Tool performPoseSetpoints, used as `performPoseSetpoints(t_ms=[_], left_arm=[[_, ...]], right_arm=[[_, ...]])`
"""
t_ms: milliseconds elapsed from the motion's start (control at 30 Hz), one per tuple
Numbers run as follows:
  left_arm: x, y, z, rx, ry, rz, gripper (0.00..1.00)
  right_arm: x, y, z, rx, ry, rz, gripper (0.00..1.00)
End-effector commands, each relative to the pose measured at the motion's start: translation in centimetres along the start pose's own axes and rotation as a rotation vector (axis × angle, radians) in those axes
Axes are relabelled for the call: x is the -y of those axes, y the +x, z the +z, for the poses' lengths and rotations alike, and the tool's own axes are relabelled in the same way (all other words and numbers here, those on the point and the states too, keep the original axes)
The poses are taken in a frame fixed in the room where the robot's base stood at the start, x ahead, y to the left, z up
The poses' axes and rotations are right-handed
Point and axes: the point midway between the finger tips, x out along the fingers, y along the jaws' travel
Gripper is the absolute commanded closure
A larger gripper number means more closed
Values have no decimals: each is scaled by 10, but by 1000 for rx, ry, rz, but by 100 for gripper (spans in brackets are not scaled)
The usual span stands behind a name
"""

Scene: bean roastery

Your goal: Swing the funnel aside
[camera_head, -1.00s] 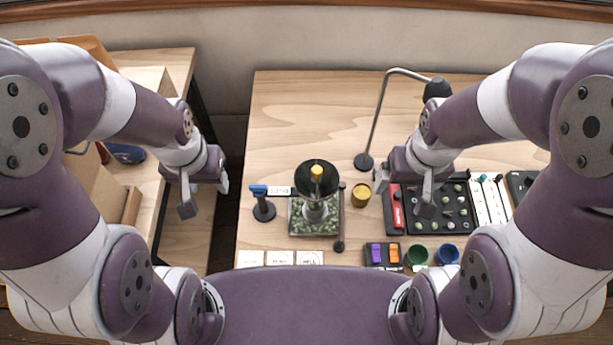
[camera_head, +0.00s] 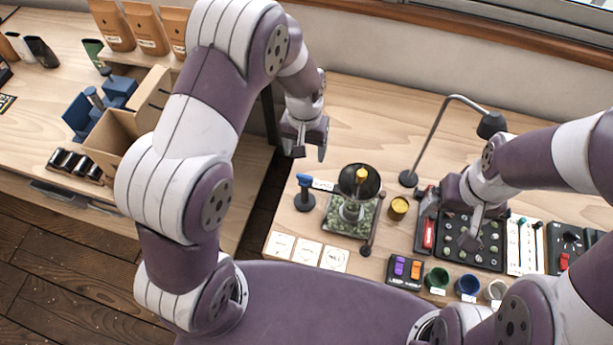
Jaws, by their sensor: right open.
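The dark round funnel (camera_head: 350,184) with a yellow knob (camera_head: 362,175) at its top sits over a square tray of green beans (camera_head: 336,221) in the middle of the table. A dark rod with a round end (camera_head: 367,250) stands at the tray's right side. My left gripper (camera_head: 310,152) is up and left of the funnel, apart from it, with its fingers spread and empty. My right gripper (camera_head: 472,236) is open over the black sample board (camera_head: 452,258), to the right of the funnel and not touching it.
A lamp (camera_head: 435,137) rises behind. White cards (camera_head: 307,251), a switch box (camera_head: 405,272) and coloured cups (camera_head: 437,280) line the front edge. A side table holds an open carton (camera_head: 118,130).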

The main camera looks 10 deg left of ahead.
Motion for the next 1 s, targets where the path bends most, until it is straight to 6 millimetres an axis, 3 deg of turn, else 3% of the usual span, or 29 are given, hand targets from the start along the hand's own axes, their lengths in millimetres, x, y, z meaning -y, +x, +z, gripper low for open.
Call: performPoseSetpoints(t_ms=[167,400,533,700,967,1000], left_arm=[[0,21,-1,5,-24,-1,26],[0,83,-1,3,-23,-1,26],[0,106,-2,0,-23,0,26],[0,120,-3,-2,-23,0,26],[0,123,-3,-4,-23,0,26],[0,123,-3,-3,-23,0,35]], right_arm=[[0,-9,-1,0,0,0,9],[0,-26,-3,0,0,0,9],[0,-30,-4,0,0,0,9],[0,-32,-4,0,0,0,9],[0,-31,-4,0,0,0,9],[0,-31,-4,0,0,0,9]])
